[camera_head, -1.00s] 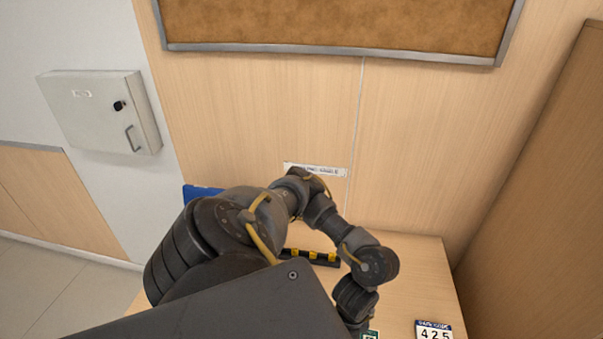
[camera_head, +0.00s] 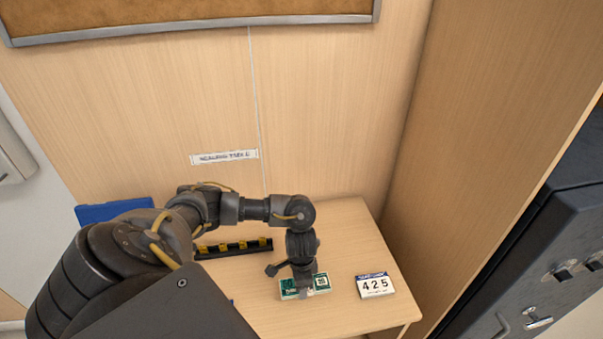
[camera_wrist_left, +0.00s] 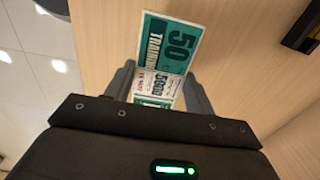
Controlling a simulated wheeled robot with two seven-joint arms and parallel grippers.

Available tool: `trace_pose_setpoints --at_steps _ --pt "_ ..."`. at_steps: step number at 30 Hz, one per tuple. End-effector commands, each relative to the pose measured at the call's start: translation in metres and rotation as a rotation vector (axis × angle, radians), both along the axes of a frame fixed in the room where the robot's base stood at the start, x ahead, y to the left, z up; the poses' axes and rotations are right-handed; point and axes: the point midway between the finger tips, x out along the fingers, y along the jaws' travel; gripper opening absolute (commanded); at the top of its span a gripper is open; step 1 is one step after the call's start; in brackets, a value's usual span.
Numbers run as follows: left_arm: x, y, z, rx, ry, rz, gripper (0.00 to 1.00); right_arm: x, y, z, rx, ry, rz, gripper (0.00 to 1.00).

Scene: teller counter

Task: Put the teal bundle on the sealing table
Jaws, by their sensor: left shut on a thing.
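The sealing table (camera_head: 345,235) is a light wood top under a wall sign (camera_head: 224,157). I cannot tell whether the bundle touches the tabletop. My right gripper is out of view.
A black strip with yellow parts (camera_head: 234,248) lies behind my left wrist, and a blue thing (camera_head: 113,211) is at the far left. A wooden panel borders the right side. The tabletop's back right is clear.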

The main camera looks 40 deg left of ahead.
Motion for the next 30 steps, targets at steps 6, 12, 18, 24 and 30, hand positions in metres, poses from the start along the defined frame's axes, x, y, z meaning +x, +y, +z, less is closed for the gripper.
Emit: trace_pose_setpoints --at_steps 6,12,18,24,30 --pt "0.010 0.005 -0.013 -0.001 0.000 0.000 0.30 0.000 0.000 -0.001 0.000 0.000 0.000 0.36" --pt "0.015 0.009 -0.023 0.001 0.001 0.002 0.30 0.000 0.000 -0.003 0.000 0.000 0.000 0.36" --pt "0.014 0.008 -0.047 0.000 0.001 0.001 0.30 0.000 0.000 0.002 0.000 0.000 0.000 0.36" --pt "0.014 0.008 -0.049 -0.001 -0.001 -0.002 0.30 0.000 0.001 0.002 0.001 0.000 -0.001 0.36" --pt "0.014 0.008 -0.052 -0.001 -0.001 -0.001 0.30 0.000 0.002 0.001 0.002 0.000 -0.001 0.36"
